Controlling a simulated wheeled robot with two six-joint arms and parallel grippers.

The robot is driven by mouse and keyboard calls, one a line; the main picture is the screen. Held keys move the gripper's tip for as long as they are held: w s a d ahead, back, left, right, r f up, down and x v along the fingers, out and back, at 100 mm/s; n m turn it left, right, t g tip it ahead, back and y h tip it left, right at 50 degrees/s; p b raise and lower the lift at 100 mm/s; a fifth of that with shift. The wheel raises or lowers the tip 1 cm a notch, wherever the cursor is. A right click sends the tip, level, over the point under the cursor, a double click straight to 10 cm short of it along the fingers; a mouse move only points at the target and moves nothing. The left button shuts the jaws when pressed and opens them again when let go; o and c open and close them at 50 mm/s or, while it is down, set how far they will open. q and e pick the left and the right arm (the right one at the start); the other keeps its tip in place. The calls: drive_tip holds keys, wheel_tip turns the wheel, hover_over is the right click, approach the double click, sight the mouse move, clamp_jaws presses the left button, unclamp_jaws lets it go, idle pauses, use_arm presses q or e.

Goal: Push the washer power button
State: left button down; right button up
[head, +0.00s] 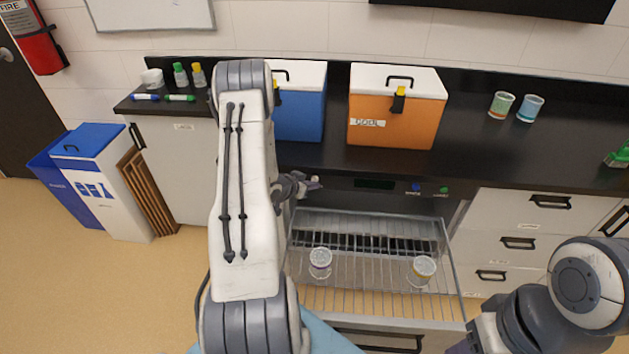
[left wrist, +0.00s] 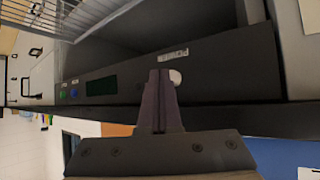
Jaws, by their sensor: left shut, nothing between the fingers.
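The washer is built in under the black counter. Its dark control panel (head: 345,184) has a dark display (head: 374,184), a blue button and a green button. In the left wrist view, a pale round power button (left wrist: 175,77) sits beside a white POWER label (left wrist: 169,56). My left gripper (head: 314,183) is shut and empty in front of the panel's left part. In the left wrist view, its fingertips (left wrist: 161,74) overlap the button's edge; I cannot tell whether they touch it. In the head view, my left arm and gripper hide the button.
A wire rack (head: 372,272) is pulled out below the panel, carrying two lidded jars (head: 320,262) (head: 423,269). A blue cooler (head: 305,110) and an orange cooler (head: 394,120) stand on the counter above. My right arm is at lower right, away from the panel.

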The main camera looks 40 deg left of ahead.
use_arm(q)
drive_tip(key=shift+s, duration=0.15)
drive_tip(key=s+d, duration=0.2)
drive_tip(key=s, duration=0.1)
drive_tip(key=s+d, duration=0.1)
drive_tip(key=s, duration=0.1)
drive_tip(key=shift+d, duration=0.1)
idle(0.4)
idle(0.4)
